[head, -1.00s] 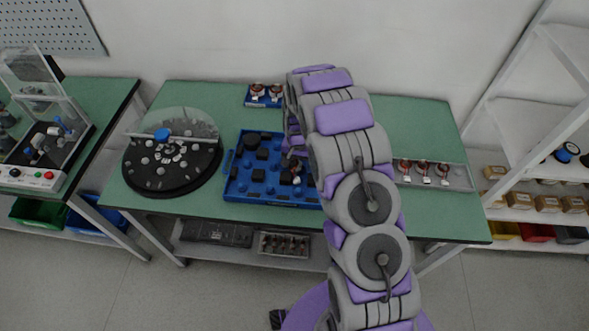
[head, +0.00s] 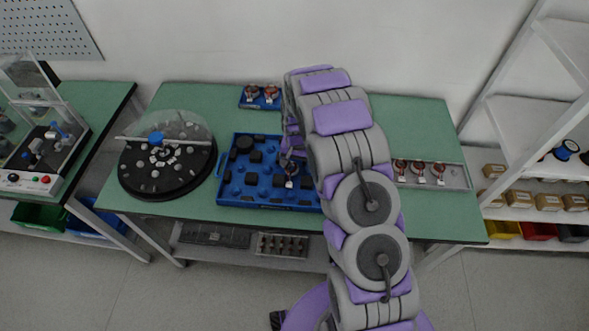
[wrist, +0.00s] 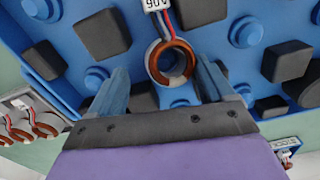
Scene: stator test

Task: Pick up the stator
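The stator (wrist: 184,68) is a copper-wound ring with coloured leads and a white tag, resting in the blue tray. It also shows small in the head view (head: 291,174), just below my gripper (head: 292,155). Gaps show between the fingers and the ring. I cannot tell how deep the fingertips reach. My arm hides the tray's right part in the head view.
The blue tray (head: 226,193) holds several black blocks and blue pegs. A dark round fixture (head: 165,186) with a clear cover stands left. A grey tray (head: 458,180) of stators lies right, and a small blue tray (head: 245,105) with two stators at the back.

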